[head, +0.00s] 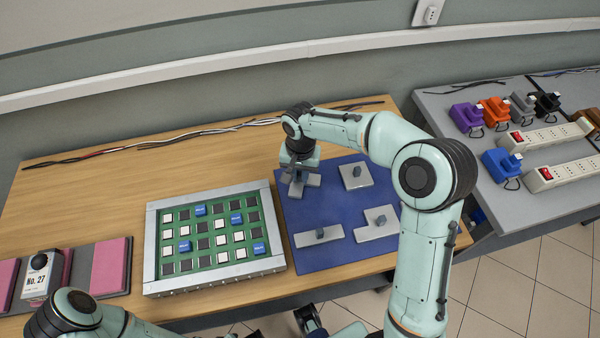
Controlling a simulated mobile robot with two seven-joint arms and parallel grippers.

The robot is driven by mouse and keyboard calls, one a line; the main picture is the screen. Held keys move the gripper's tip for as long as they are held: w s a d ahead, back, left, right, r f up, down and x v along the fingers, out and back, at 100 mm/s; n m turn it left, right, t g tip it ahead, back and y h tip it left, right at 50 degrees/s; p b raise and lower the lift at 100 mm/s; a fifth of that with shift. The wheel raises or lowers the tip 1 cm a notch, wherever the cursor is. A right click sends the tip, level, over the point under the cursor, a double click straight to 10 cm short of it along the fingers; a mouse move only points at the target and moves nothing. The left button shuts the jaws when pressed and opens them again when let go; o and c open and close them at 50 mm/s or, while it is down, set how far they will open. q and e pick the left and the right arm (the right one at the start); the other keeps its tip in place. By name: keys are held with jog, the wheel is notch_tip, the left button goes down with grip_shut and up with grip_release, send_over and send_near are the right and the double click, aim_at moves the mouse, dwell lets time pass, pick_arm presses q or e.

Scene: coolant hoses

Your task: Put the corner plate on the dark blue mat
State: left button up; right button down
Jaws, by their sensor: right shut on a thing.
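My right gripper (299,184) is over the upper left part of the dark blue mat (284,216), pointing down. It is shut on a grey plate (313,180) that lies at or just above the mat; the gripper hides its middle, so its full outline is unclear. An L-shaped grey plate with a knob (372,232) lies on the mat at the lower right and looks like a corner plate. I cannot tell whether the held plate is a corner plate too. My left arm shows at the bottom left; its gripper is not clearly in view.
A square plate (355,182) and a bar-shaped plate (304,240) also lie on the mat. A framed green board (208,278) with blue, white and dark keys stands left of it. Cables (200,133) run behind. A grey table (450,110) with plugs and power strips stands right.

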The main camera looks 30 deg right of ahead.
aim_at(300, 175)
jog(key=shift+f, duration=0.2)
jog(key=c, duration=1.1)
grip_release()
jog(key=shift+r, duration=0.1)
jog(key=shift+o, duration=0.2)
jog(key=shift+r, duration=0.5)
notch_tip(300, 175, up, 11)
jog(key=p, duration=0.1)
jog(key=shift+r, duration=0.15)
